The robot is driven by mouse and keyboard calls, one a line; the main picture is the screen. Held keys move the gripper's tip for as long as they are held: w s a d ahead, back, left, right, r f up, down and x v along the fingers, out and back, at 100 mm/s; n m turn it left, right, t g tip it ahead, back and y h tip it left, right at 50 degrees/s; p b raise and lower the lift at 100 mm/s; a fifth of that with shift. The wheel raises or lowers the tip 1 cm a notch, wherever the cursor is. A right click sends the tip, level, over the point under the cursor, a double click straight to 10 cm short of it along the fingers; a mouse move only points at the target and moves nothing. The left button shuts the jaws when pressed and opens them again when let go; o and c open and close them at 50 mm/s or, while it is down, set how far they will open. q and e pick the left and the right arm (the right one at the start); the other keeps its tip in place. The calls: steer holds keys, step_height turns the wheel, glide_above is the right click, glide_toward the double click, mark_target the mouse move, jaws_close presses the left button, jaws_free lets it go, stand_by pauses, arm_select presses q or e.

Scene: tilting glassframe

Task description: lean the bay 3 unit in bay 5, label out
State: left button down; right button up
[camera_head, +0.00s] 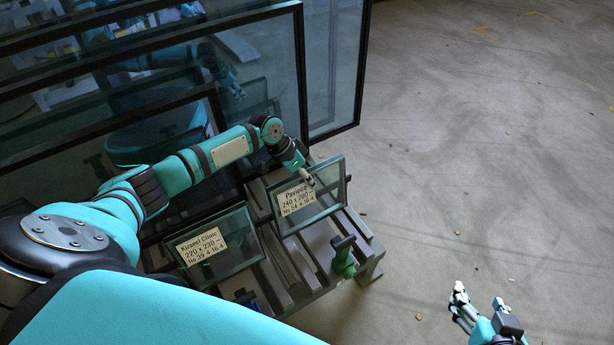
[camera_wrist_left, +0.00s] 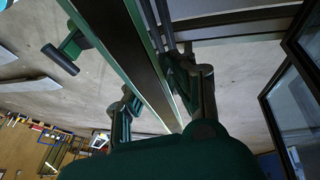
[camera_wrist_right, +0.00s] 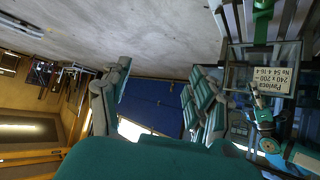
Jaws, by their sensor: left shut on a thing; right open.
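A small dark-edged glass unit (camera_head: 325,192) with a cream "240 x 200, No 54" label stands tilted at the right part of the slatted rack (camera_head: 318,262). Its label faces my head camera. My left gripper (camera_head: 309,178) is shut on its upper edge; the left wrist view shows the edge between the fingers (camera_wrist_left: 160,100). I cannot tell whether its lower edge touches the rack. The unit also shows upside down in the right wrist view (camera_wrist_right: 262,72). A second unit (camera_head: 232,250), labelled "Kizomel Clinic", leans further left. My right gripper (camera_head: 468,308) is open and empty above the floor.
A green-handled tool (camera_head: 343,258) stands at the rack's front right. Large dark-framed glass panes (camera_head: 335,70) stand behind the rack, close to my left arm. The concrete floor (camera_head: 480,150) to the right is clear apart from small scraps. No bay numbers are readable.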

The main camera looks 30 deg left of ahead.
mark_target(309, 191)
arm_select(q)
steer(key=shift+d+f+b, duration=0.15)
steer(key=shift+f+b, duration=0.1)
steer(key=shift+f, duration=0.25)
steer(key=shift+d+f+b, duration=0.15)
steer(key=shift+f+b, duration=0.05)
steer(key=shift+f, duration=0.3)
steer(key=shift+d+f, duration=0.1)
steer(key=shift+f, duration=0.4)
arm_select(e)
steer(key=w+a+r+t+y, duration=0.1)
steer(key=w+r+t, duration=0.2)
steer(key=r, duration=0.1)
steer(key=shift+w+a+r+t, duration=0.3)
steer(key=shift+w+a+r, duration=0.05)
steer(key=shift+r, duration=0.05)
arm_select(q)
steer(key=shift+s+d+f+b, duration=0.1)
steer(key=shift+s+f+b, duration=0.05)
steer(key=shift+f+b, duration=0.25)
arm_select(e)
steer(key=shift+w+a+r+t+y, duration=0.15)
steer(key=shift+w+r+t, duration=0.1)
steer(key=shift+r, duration=0.2)
steer(key=shift+w+a+r+t+y, duration=0.15)
steer(key=shift+r+t, duration=0.1)
steer(key=shift+r, duration=0.15)
steer(key=shift+d, duration=0.1)
